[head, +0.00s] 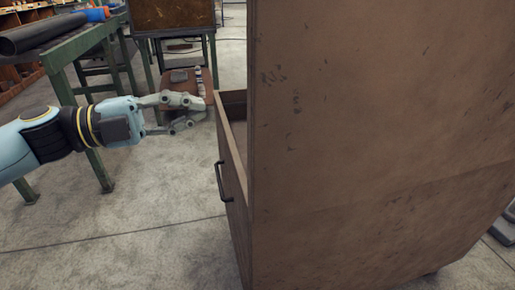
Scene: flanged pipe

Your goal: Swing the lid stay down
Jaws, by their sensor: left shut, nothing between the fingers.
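A large brown wooden panel (380,130) fills the right half of the head view, upright and scuffed. It belongs to, or stands against, a brown wooden chest (235,165) whose narrow rim and wall show at its left edge. I cannot tell whether the panel is the raised lid or a side. A black bar handle (219,182) is on the chest's left wall. No lid stay can be made out; the panel hides most of the chest. My left gripper (204,108) is shut and empty, pointing right, just left of the chest's far rim. My right gripper is out of view.
A green-legged workbench (70,45) with a dark pipe (40,33) stands at the upper left, behind my left arm. A reddish-brown object (178,90) is behind the gripper. The concrete floor (140,225) left of the chest is clear.

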